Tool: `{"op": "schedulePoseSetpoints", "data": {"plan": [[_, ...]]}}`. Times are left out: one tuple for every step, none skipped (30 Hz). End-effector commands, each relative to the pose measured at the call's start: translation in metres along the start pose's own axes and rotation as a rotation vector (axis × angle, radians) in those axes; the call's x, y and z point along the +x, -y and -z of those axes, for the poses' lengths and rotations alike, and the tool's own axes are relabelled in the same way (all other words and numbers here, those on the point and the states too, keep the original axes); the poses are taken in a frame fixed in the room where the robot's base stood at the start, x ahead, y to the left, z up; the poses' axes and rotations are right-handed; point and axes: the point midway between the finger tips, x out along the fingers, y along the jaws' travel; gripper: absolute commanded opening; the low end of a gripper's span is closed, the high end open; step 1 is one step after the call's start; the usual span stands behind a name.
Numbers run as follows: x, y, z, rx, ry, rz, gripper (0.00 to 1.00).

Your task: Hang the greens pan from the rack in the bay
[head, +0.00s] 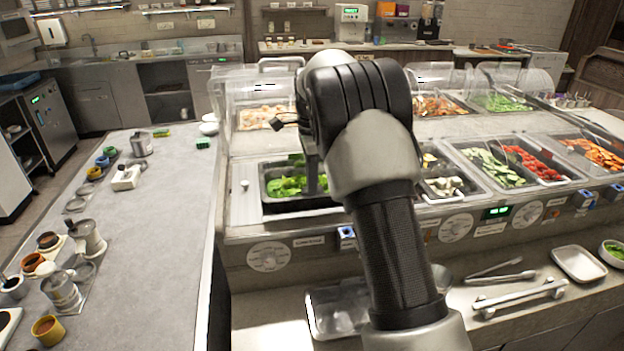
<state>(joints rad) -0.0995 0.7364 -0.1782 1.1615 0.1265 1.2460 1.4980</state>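The greens pan (292,204) is a dark rectangular pan with green leaves in it. It sits in the leftmost front bay (246,208) of the serving counter, and my arm covers its right part. My gripper (312,178) points down over the pan, with one finger visible against the leaves near its right side. The other finger is hidden behind my arm, so I cannot tell whether the gripper is open or touches the pan. I cannot make out the rack that supports the pan's rim.
Pans of cucumber (493,167), tomato (535,163) and mushroom pieces (443,186) lie to the right. Clear guards (262,90) stand behind. Tongs (500,278) and a metal tray (579,264) lie on the front ledge. The left worktop (160,250) has bare space.

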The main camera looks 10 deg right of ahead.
Motion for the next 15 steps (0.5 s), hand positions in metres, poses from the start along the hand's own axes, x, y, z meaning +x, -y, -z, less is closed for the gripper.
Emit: {"op": "schedulePoseSetpoints", "data": {"plan": [[0.006, 0.0, 0.0, 0.0, 0.0, 0.001, 0.0], [0.008, 0.0, 0.0, 0.0, 0.0, 0.001, 0.0], [0.012, 0.0, 0.0, 0.0, 0.0, 0.001, 0.0], [0.015, 0.0, 0.0, 0.0, 0.0, 0.001, 0.0], [0.017, 0.0, 0.0, 0.0, 0.0, 0.001, 0.0], [0.021, 0.0, 0.0, 0.0, 0.0, 0.001, 0.0], [0.024, 0.0, 0.0, 0.0, 0.0, 0.001, 0.0], [0.026, 0.0, 0.0, 0.0, 0.0, 0.001, 0.0], [0.03, 0.0, 0.0, 0.0, 0.0, 0.0, 0.0], [0.032, 0.0, 0.0, 0.0, 0.0, 0.0, 0.0], [0.035, 0.0, 0.0, 0.0, 0.0, 0.0, 0.0], [0.038, 0.0, 0.0, 0.0, 0.0, 0.0, 0.0], [0.04, 0.0, 0.0, 0.0, 0.0, 0.0, 0.0], [0.042, 0.0, 0.0, 0.0, 0.0, 0.001, 0.0], [0.044, 0.0, 0.0, 0.0, 0.0, 0.001, 0.0]]}}
